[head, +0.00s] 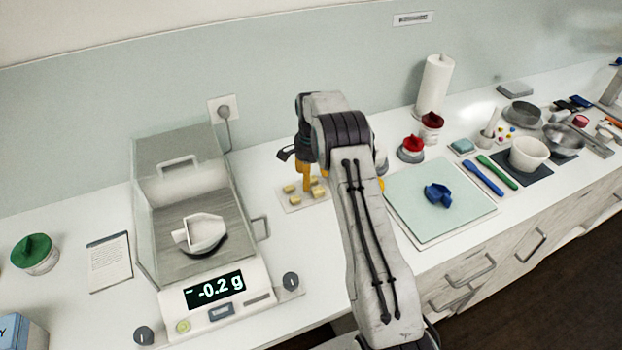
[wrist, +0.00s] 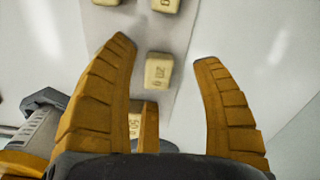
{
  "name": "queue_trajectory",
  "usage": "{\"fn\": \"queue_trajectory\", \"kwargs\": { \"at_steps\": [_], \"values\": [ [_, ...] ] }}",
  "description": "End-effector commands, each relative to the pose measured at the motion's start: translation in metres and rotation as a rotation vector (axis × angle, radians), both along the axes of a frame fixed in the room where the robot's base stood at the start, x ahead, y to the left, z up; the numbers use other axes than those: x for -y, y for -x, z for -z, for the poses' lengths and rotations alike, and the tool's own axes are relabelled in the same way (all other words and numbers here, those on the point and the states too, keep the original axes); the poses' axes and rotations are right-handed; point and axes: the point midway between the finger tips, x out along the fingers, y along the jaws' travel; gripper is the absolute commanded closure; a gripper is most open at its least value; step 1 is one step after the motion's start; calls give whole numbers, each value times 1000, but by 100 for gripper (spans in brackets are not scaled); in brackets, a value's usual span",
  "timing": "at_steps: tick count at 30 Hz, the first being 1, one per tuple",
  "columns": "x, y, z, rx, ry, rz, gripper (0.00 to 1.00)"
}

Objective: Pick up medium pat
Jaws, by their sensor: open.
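Several small pale-yellow pats (head: 289,188) lie on a light card in the head view, below my gripper. In the wrist view, a pat marked 20 g (wrist: 158,71) lies between and a little below the tips of my gripper (wrist: 165,51). A pat marked 50 (wrist: 135,120) is nearer the palm and partly hidden by an orange part of my gripper. Two more pats are cut off at the top edge. My orange fingers are spread wide and hold nothing. I cannot tell by label which is medium.
The light card (head: 292,207) sits between the scale (head: 215,311), reading -0.2 g with a white scoop on its pan, and a pale green board (head: 413,209) with a blue item. Red-lidded jars (head: 411,147) and a paper roll (head: 435,85) stand behind right.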

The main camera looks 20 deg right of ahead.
Motion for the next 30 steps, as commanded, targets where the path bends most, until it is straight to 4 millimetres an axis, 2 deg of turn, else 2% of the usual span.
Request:
{"fn": "queue_trajectory", "kwargs": {
  "at_steps": [1,3,11,12,27,30],
  "values": [
    [0,4,10,-15,-3,1,41],
    [0,4,13,-17,-4,2,41],
    [0,6,17,-22,-5,3,41],
    [0,6,17,-22,-5,3,38],
    [0,4,14,-15,-3,1,83],
    [0,4,13,-13,-3,1,86]
  ]
}}
